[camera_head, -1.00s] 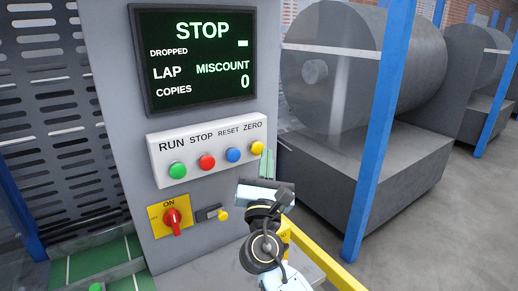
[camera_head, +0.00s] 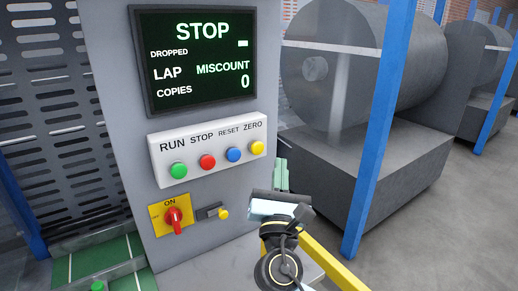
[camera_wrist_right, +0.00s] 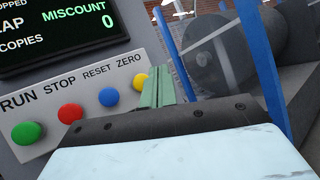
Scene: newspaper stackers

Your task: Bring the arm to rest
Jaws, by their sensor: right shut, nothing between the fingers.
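My right gripper (camera_head: 281,175) is in front of the control cabinet's right edge, just below and right of the yellow ZERO button (camera_head: 257,148). Its green fingers are shut together with nothing between them, as the right wrist view also shows (camera_wrist_right: 157,88). In the head view the fingers are apart from the button; in the right wrist view they overlap its right side. The right arm (camera_head: 280,262) comes up from the bottom of the head view. My left gripper is not in view.
The grey cabinet carries a screen (camera_head: 199,58) reading STOP, LAP, MISCOUNT and COPIES 0. Below are a button box (camera_head: 205,146) and a red switch (camera_head: 174,219) at ON. A yellow rail (camera_head: 335,265) and blue post (camera_head: 379,130) stand right. Large grey rolls stand behind; grey floor is open at right.

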